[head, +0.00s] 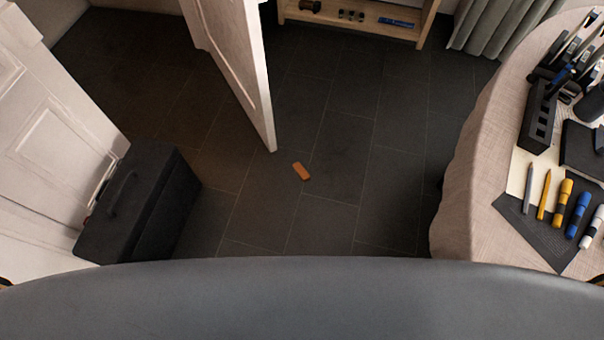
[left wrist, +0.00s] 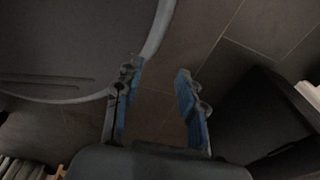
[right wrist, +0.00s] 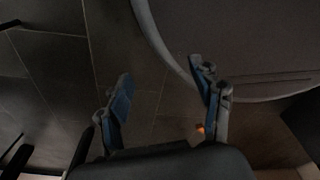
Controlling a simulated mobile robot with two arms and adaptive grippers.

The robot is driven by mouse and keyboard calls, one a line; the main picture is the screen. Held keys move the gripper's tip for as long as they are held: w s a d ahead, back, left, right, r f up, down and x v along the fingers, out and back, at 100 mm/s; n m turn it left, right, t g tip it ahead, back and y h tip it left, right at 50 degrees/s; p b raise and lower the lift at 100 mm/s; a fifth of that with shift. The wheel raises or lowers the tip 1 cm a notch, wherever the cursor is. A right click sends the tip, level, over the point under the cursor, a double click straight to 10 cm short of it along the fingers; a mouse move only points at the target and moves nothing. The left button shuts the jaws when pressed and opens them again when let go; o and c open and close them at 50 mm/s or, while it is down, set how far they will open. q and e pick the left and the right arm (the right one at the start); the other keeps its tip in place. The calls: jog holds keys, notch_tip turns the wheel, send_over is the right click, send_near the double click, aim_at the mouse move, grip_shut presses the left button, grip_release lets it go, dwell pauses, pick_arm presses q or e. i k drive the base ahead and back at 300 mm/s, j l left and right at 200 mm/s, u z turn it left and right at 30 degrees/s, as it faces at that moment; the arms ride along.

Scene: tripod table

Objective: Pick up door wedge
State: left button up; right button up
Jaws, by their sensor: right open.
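The door wedge (head: 301,172) is a small orange block lying on the dark tiled floor, near the foot of the open door in the head view. A small orange spot, likely the wedge (right wrist: 200,129), shows beside a finger in the right wrist view, mostly hidden. My left gripper (left wrist: 158,82) is open and empty above the floor. My right gripper (right wrist: 164,78) is open and empty. Neither gripper shows clearly in the head view, and both are apart from the wedge.
A black toolbox (head: 140,205) stands on the floor at the left. The open white door (head: 236,60) is behind the wedge. A cloth-covered table (head: 480,170) with pens and tools is at the right. A wooden shelf (head: 350,27) stands at the back. Floor around the wedge is clear.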

aim_at(303, 174)
jog(key=i+j+z, duration=0.55)
jog(key=i+j, duration=0.3)
jog(key=j, duration=0.1)
